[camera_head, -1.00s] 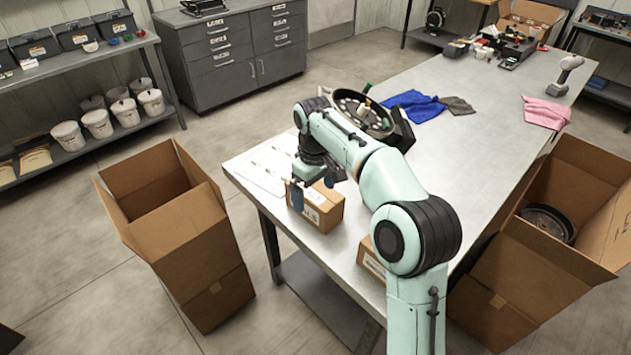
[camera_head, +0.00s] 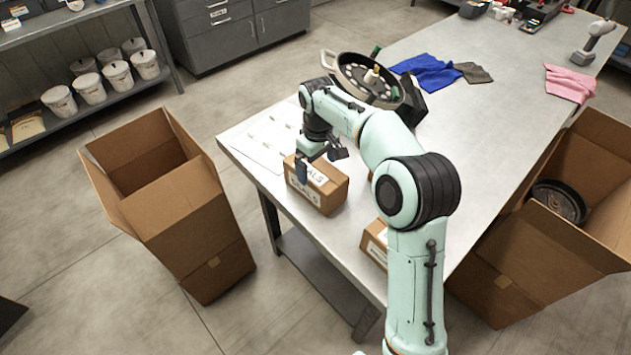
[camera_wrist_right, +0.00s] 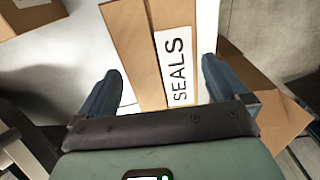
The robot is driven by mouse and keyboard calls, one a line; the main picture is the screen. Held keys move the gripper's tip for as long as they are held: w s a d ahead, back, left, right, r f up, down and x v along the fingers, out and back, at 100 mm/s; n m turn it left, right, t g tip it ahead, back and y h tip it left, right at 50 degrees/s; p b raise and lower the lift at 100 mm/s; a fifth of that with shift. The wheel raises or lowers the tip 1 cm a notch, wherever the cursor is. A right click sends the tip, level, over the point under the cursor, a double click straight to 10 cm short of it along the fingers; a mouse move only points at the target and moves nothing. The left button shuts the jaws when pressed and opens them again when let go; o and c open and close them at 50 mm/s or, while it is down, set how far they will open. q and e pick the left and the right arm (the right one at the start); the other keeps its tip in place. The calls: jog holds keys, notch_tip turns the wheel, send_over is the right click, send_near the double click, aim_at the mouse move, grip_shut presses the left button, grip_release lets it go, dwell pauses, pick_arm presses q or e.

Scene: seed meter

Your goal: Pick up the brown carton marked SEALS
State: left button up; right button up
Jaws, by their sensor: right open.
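The brown carton marked SEALS (camera_head: 317,186) stands on the metal table near its front left corner, with white labels on its top and side. In the right wrist view the carton (camera_wrist_right: 150,45) lies ahead of and partly between the two fingers. My right gripper (camera_head: 319,168) is open at the carton's top, one finger at the front left side and the other toward the far right. In the wrist view the right gripper (camera_wrist_right: 162,85) spans the carton's width. Whether a finger touches it I cannot tell. My left gripper is out of view.
A second brown carton (camera_head: 375,243) stands close on the table, partly behind my arm. A round seed meter (camera_head: 368,80) and a white sheet (camera_head: 262,140) lie beyond. Open boxes (camera_head: 200,215) (camera_head: 540,255) stand on either side of the table. A blue cloth (camera_head: 425,72) lies farther back.

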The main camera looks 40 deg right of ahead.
jog(key=f, duration=0.5)
jog(key=shift+w+a+f, duration=0.1)
jog(key=shift+w+f, duration=0.25)
jog(key=shift+c, duration=0.3)
